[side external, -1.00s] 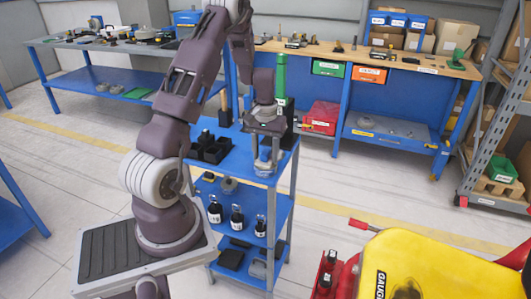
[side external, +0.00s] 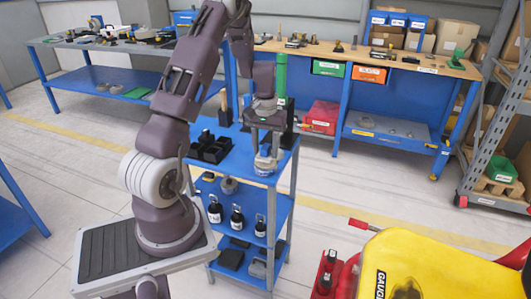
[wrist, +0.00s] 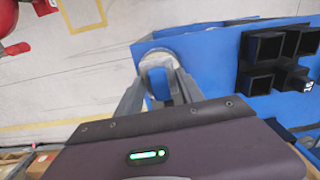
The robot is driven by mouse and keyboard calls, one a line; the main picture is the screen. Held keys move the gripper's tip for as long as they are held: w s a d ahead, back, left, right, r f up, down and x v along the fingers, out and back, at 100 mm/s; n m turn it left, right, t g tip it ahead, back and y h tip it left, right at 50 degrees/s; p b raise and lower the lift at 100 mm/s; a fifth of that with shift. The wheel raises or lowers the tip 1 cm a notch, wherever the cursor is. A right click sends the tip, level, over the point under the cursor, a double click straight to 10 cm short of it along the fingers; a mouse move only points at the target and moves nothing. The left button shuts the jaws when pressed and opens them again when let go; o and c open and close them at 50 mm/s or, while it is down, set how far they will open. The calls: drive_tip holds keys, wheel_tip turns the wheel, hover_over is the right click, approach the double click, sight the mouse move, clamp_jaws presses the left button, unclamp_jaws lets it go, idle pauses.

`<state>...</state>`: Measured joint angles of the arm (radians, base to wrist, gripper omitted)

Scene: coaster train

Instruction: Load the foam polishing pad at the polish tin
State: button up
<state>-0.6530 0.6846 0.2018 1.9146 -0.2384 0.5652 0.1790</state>
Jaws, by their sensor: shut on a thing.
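My gripper (side external: 267,150) points down over the front right corner of the blue cart's top. In the wrist view its fingers (wrist: 158,98) are closed on a blue piece (wrist: 159,84), which I take to be the grip of the foam polishing pad. Directly beneath is a round, pale, grey-rimmed thing (wrist: 155,58), which looks like the polish tin; it also shows in the side view (side external: 265,166). The pad's foam face is hidden, and I cannot tell whether it touches the tin.
The blue cart top (side external: 233,164) carries a black compartment holder (side external: 210,148) left of my gripper. A tall green cylinder (side external: 281,78) stands behind it. Several dark bottles (side external: 237,218) stand on the shelf below. A yellow body (side external: 430,265) is at front right.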

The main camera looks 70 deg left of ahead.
sight(265, 146)
drive_tip(key=shift+r, duration=2.6)
